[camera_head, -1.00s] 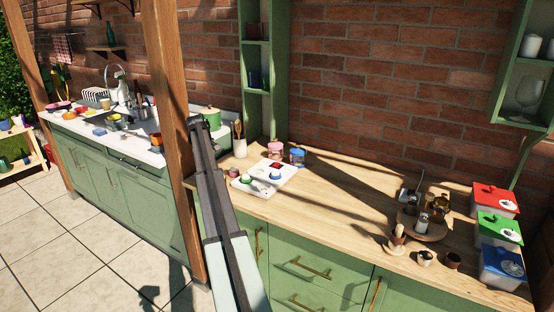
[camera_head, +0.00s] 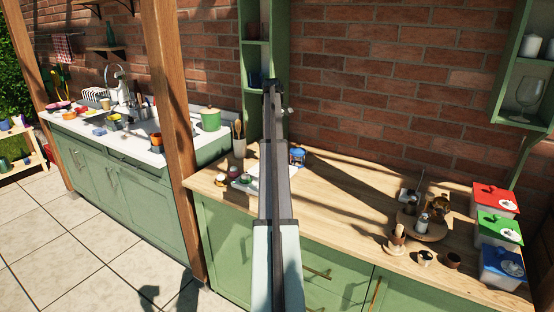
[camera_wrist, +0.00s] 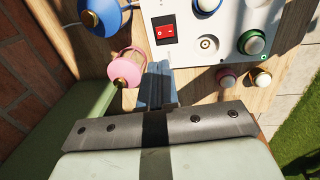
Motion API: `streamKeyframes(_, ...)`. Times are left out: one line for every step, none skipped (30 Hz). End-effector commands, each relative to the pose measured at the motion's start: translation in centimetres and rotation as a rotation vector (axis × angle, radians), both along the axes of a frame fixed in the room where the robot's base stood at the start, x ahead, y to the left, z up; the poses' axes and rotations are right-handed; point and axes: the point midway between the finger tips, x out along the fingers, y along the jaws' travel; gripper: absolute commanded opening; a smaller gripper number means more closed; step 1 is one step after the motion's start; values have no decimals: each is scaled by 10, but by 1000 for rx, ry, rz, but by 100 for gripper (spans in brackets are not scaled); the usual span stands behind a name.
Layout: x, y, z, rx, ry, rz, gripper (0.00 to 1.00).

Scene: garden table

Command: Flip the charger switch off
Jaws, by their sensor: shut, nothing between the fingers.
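The charger is a white board (camera_head: 252,187) on the wooden counter, partly hidden behind my arm in the head view. In the wrist view the white board (camera_wrist: 205,65) shows its red rocker switch (camera_wrist: 165,30) and several round fittings. The switch is hidden in the head view. My gripper (camera_wrist: 161,72) is shut and empty. In the wrist view its fingertips show by the board's near edge, below the switch in the picture. A gap shows between them and the switch; I cannot tell their height above the board.
Small cups (camera_wrist: 227,79) stand beside the board. A utensil holder (camera_head: 239,147) is left of the board. The counter's middle (camera_head: 345,195) is mostly clear.

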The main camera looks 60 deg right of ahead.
Motion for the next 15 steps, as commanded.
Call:
streamKeyframes(0, 0, 0, 0, 0, 0, 0)
streamKeyframes(0, 0, 0, 0, 0, 0, 0)
streamKeyframes(0, 0, 0, 0, 0, 0, 0)
streamKeyframes(0, 0, 0, 0, 0, 0, 0)
streamKeyframes(0, 0, 0, 0, 0, 0, 0)
streamKeyframes(0, 0, 0, 0, 0, 0, 0)
streamKeyframes(0, 0, 0, 0, 0, 0, 0)
streamKeyframes(0, 0, 0, 0, 0, 0, 0)
streamKeyframes(0, 0, -1, 0, 0, 0, 0)
streamKeyframes(0, 0, -2, 0, 0, 0, 0)
streamKeyframes(0, 0, -3, 0, 0, 0, 0)
streamKeyframes(0, 0, -6, 1, 0, 0, 0)
streamKeyframes(0, -1, -8, 1, 0, 0, 0)
streamKeyframes(0, -1, -11, 1, 1, -1, 0)
streamKeyframes(0, -1, -16, 2, 1, -1, 0)
